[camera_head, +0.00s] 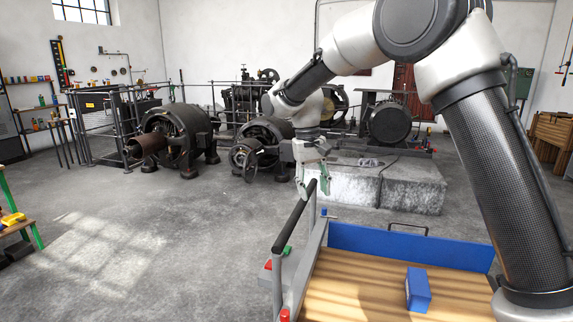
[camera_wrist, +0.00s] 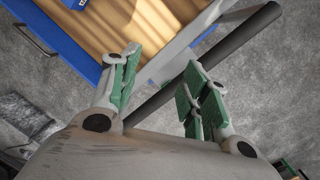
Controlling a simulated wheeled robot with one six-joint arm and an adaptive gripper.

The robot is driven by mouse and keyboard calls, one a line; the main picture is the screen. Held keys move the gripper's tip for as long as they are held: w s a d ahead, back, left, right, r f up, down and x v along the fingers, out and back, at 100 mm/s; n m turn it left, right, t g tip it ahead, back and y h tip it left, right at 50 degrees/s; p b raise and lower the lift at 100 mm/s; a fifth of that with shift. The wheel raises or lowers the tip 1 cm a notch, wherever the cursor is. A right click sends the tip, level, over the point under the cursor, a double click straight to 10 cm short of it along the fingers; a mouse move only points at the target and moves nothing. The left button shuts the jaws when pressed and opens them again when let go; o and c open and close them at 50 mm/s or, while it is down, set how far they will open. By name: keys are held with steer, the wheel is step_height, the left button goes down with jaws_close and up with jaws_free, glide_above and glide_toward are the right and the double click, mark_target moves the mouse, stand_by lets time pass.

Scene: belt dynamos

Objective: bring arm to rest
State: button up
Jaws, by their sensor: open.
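My gripper (camera_head: 314,186) hangs from my bent arm at the middle of the head view, fingers pointing down.
The wooden deck (camera_head: 345,285) has a blue rim (camera_head: 410,246) and carries a small blue box (camera_head: 418,289). Behind are a concrete plinth (camera_head: 413,188) and old dynamos (camera_head: 178,135). A table with yellow items (camera_head: 13,219) stands at left. The floor at left (camera_head: 150,240) is clear.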

steer(key=s+d+r+m+t, duration=0.1)
steer(key=s+d+r, duration=0.3)
steer(key=s+d, duration=1)
steer(key=s+d+r+m+t+y, duration=0.1)
steer(key=s+d+r+t, duration=0.3)
steer(key=s+d, duration=1)
steer(key=s, duration=0.2)
steer(key=shift+s+d+y, duration=0.3)
steer(key=shift+d, duration=0.05)
steer(key=shift+r, duration=0.1)
